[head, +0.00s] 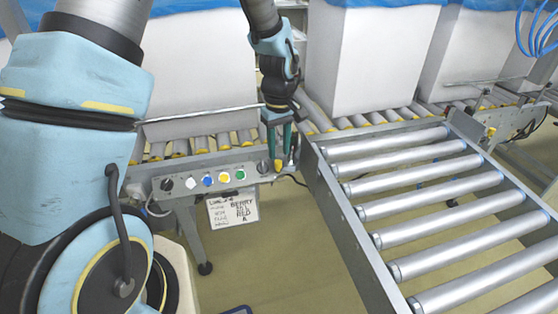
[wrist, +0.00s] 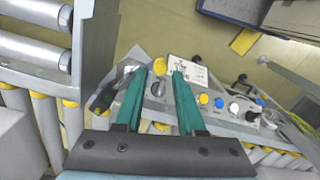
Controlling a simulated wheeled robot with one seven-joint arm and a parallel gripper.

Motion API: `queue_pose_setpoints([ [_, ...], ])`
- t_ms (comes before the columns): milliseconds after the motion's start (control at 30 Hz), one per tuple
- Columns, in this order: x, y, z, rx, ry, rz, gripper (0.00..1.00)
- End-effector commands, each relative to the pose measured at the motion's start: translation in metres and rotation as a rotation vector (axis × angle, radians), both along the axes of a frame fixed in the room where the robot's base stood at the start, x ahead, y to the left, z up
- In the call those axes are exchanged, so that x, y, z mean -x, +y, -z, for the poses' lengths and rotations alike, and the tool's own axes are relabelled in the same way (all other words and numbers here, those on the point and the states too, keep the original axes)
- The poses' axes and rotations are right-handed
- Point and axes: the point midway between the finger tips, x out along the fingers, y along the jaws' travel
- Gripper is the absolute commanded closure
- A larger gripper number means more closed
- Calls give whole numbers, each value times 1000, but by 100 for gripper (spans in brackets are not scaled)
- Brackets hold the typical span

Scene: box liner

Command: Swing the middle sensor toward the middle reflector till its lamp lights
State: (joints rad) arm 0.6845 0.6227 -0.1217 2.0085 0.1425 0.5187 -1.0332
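My gripper (head: 279,158) points down at the right end of a grey control panel (head: 215,178) on the conveyor's side. In the wrist view, my gripper (wrist: 159,73) has its two teal fingers apart, with a gap between them. A round yellow part (wrist: 160,66) shows between the fingertips; I cannot tell whether they touch it. A dark knob (wrist: 158,89) on the panel shows between the fingers. A small black part (wrist: 104,97) lies left of the left finger; I cannot tell what it is. I cannot make out the middle sensor, its lamp or the middle reflector for certain.
White, blue and green buttons (head: 208,179) sit along the panel, above a handwritten sign (head: 233,208). A roller conveyor (head: 330,200) runs to the right of my gripper. Tall white boxes (head: 362,60) with blue liners stand behind. The floor (head: 290,260) in front is mostly clear.

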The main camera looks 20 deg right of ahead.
Motion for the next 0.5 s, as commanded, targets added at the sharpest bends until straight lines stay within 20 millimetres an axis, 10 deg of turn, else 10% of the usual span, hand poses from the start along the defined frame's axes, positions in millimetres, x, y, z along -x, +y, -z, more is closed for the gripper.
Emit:
queue_pose_setpoints([
  [500, 0, 0, 49, 1, 0, -1, 61],
])
